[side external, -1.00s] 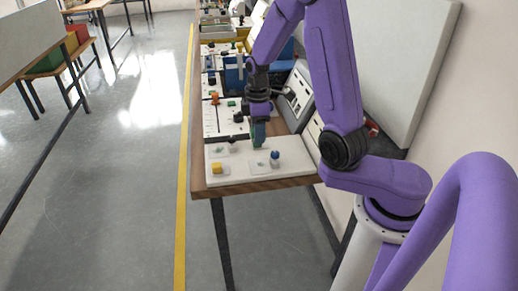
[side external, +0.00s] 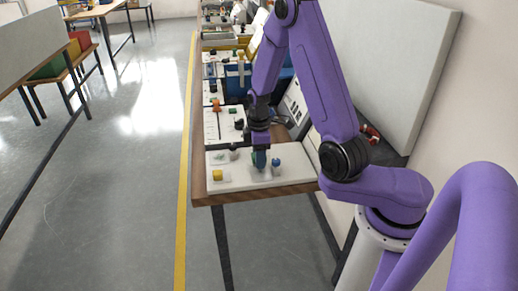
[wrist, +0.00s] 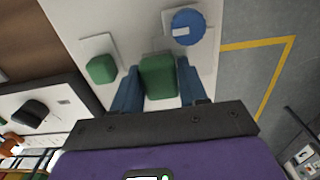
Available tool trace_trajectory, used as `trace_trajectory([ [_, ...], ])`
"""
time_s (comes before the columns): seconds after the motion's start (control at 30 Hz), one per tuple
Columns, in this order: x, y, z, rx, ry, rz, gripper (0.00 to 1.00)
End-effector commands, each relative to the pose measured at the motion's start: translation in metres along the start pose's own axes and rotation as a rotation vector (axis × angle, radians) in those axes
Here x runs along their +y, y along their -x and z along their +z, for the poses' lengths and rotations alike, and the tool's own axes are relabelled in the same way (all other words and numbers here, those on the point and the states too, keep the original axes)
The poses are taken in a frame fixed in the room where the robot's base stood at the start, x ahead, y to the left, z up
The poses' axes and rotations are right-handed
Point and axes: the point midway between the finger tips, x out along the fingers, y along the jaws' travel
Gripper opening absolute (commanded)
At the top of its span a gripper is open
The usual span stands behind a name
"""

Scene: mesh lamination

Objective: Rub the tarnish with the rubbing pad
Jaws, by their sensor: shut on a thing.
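My gripper (side external: 261,162) points down over the white board (side external: 240,182) at the near end of the bench. In the wrist view its blue fingers (wrist: 157,88) are shut on a green block (wrist: 158,72), which I take to be the rubbing pad. A second green block (wrist: 102,68) sits on a pale square to the left. I cannot make out the tarnish. Whether the held block touches the board is unclear.
A yellow block (side external: 217,175) sits at the board's left, and a small grey piece (side external: 233,154) is behind it. Another white panel (side external: 222,124) with an orange knob lies further back. The bench's front edge is close by.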

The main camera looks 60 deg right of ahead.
Motion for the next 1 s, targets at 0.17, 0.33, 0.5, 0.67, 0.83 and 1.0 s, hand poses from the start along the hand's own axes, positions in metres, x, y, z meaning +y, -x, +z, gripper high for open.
trace_trajectory([
  [0.17,-0.006,-0.012,-0.001,0.001,0.002,0.002,0.1],
  [0.33,-0.023,-0.018,0.0,-0.001,0.002,-0.003,0.09],
  [0.5,-0.035,-0.018,0.0,-0.001,0.002,-0.003,0.09],
  [0.67,-0.039,-0.014,0.0,0.001,-0.001,0.002,0.09],
  [0.83,-0.028,-0.016,0.0,-0.001,-0.001,-0.002,0.09],
  [1.0,-0.015,-0.015,0.0,0.0,-0.001,0.0,0.09],
])
